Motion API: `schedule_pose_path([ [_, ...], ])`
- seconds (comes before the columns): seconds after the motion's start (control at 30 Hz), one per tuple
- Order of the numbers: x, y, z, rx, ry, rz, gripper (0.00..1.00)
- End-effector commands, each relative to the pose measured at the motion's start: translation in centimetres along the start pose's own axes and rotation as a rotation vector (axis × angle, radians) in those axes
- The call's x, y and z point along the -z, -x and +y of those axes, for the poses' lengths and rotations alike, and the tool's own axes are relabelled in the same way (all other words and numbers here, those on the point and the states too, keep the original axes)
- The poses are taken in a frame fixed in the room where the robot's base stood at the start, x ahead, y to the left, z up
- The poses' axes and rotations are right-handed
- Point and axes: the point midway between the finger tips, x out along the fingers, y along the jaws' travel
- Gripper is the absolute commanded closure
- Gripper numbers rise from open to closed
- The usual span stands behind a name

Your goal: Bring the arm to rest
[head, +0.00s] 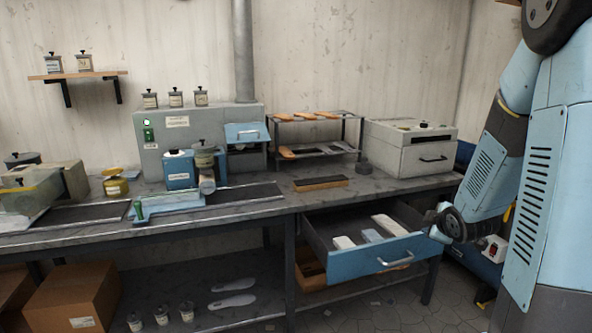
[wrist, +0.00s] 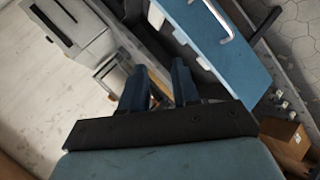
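My arm comes down from the right of the head view, and my gripper (head: 438,222) is beside the right end of the open drawer (head: 372,262). In the wrist view my gripper (wrist: 158,78) shows two dark fingers standing apart with nothing held between them. The drawer's blue front and pale handle (wrist: 212,22) are close by at the upper right of that view. In the head view the handle (head: 395,260) is clear of my fingers. The drawer holds several pale blocks (head: 390,225). Whether a finger touches the drawer's side cannot be told.
The workbench (head: 255,212) carries a grey machine (head: 150,155), a small rack (head: 318,150) with sandal soles and a grey box oven (head: 408,150). Jars, pale soles (head: 233,300) and a cardboard box (head: 75,295) are below. A blue case (head: 470,258) stands right of the drawer.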

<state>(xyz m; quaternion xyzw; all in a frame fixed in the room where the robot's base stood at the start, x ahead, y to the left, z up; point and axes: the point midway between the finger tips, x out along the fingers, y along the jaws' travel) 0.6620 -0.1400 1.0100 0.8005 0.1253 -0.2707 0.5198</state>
Motion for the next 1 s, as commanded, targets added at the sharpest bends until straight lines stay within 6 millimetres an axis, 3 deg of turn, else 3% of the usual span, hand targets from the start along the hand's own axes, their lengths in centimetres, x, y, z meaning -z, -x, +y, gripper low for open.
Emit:
schedule_pose_path([
  [0.2,2.0,4.7,1.6,0.029,-0.186,-0.078,0.70],
  [0.47,4.2,11.0,1.7,0.079,-0.427,-0.160,0.70],
  [0.77,6.7,19.1,-0.1,0.158,-0.705,-0.243,0.70],
  [1.0,8.4,26.1,-2.8,0.241,-0.911,-0.305,0.70],
])
